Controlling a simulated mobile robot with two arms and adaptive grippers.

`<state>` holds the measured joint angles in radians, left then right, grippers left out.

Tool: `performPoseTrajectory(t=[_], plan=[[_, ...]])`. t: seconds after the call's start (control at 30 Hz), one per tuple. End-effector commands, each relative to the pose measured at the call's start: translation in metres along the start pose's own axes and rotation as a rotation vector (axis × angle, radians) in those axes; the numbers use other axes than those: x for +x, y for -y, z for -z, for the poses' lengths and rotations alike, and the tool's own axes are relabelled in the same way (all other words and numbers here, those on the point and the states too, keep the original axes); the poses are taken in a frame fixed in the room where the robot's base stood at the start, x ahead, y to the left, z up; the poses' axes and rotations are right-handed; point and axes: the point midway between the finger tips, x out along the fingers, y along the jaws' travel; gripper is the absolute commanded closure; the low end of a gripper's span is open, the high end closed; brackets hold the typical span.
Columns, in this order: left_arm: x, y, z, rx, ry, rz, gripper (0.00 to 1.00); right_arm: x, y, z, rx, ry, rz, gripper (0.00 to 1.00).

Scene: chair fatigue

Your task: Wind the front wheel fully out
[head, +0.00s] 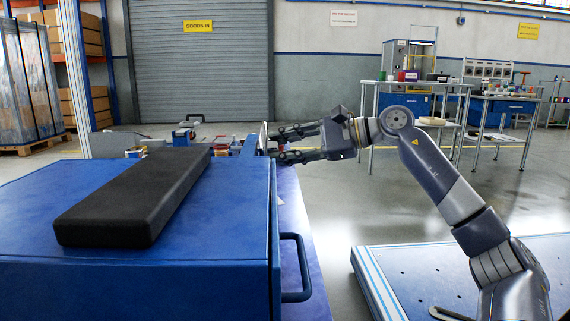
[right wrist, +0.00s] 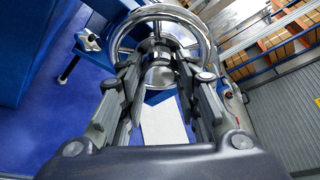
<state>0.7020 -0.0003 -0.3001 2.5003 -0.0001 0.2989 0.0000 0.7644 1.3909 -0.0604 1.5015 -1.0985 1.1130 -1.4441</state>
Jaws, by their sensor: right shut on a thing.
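The front wheel is a shiny metal handwheel with a round rim and a central hub. In the right wrist view the front wheel (right wrist: 208,40) fills the top middle. In the head view the front wheel (head: 263,138) shows edge-on as a thin pale disc at the right side of the blue machine. My right gripper (head: 275,146) reaches it from the right, roughly level. In the right wrist view its two fingers (right wrist: 158,62) are shut on the wheel's middle, around the hub. The exact contact is partly hidden by the fingers. My left gripper is not in view.
A blue cabinet (head: 200,278) with a long black pad (head: 140,195) on top fills the left front. A blue handle (head: 303,268) juts from its right side. A low blue platform (head: 440,270) lies at the lower right. Open grey floor lies between.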

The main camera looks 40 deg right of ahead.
Motion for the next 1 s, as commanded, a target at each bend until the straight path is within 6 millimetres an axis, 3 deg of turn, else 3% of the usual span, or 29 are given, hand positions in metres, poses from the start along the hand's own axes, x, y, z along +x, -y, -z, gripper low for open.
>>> performPoseTrajectory(t=[0.1,0.4,1.0], plan=[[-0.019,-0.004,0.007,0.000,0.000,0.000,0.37,0.002,-0.006,0.003,-0.098,0.002,0.040,0.94],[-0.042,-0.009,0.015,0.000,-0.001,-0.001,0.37,0.002,-0.005,0.003,-0.297,0.001,0.122,0.94],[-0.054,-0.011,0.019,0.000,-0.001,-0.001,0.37,0.001,-0.003,0.001,-0.424,0.001,0.172,0.94]])
